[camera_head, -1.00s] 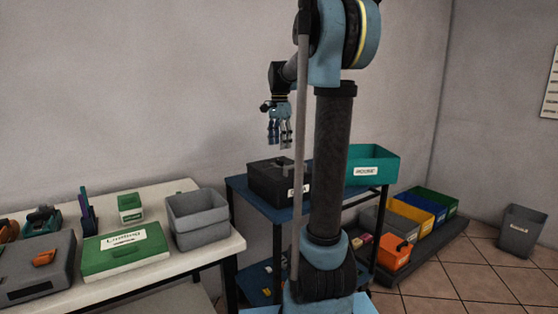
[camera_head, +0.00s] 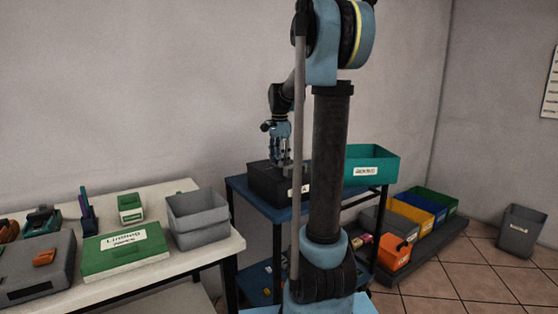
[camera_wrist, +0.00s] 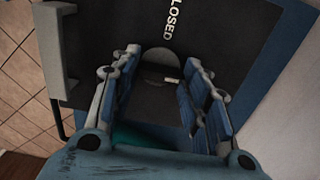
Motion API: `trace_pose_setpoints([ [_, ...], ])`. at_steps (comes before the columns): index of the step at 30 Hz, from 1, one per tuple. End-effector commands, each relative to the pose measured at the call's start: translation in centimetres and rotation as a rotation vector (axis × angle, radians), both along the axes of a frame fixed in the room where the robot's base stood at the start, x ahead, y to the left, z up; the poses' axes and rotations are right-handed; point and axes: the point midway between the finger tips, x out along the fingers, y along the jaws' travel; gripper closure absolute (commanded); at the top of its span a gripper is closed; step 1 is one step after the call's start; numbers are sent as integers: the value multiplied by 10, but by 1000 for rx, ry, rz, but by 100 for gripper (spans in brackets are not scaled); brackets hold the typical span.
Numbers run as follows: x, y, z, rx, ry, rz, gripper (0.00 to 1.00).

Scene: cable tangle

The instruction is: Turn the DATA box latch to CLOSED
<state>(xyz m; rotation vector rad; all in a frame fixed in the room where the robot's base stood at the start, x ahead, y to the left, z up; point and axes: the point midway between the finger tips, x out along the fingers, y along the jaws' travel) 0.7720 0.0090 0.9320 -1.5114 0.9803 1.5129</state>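The black box (camera_head: 264,184) stands on the blue cart, its front label mostly hidden behind my arm; only a last letter like "A" shows. In the wrist view the dark lid (camera_wrist: 225,45) carries white letters "LOSED", the word's start cut off at the picture edge. A round grey latch part (camera_wrist: 160,66) with a small pale mark lies between my fingers. My gripper (camera_head: 280,160) points down just over the lid. Its fingers (camera_wrist: 160,75) are apart, one on each side of the latch; I cannot tell whether they touch it.
A teal bin (camera_head: 372,166) stands right of the box on the blue cart (camera_head: 236,186). A white table (camera_head: 190,262) at left holds a grey bin (camera_head: 198,212) and a green box (camera_head: 125,255). Coloured bins (camera_head: 415,217) stand on a low dark platform at right.

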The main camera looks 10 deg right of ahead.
Motion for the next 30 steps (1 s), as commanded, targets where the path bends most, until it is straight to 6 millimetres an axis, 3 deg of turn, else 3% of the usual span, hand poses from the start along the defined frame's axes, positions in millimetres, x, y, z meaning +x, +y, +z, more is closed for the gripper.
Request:
trace_pose_setpoints([
  [3, 0, 0, 0, 0, 0, 0, 86],
  [16, 1, 0, 0, 0, -1, 67, 86],
  [30, 1, 0, 0, 0, -2, 450, 86],
])
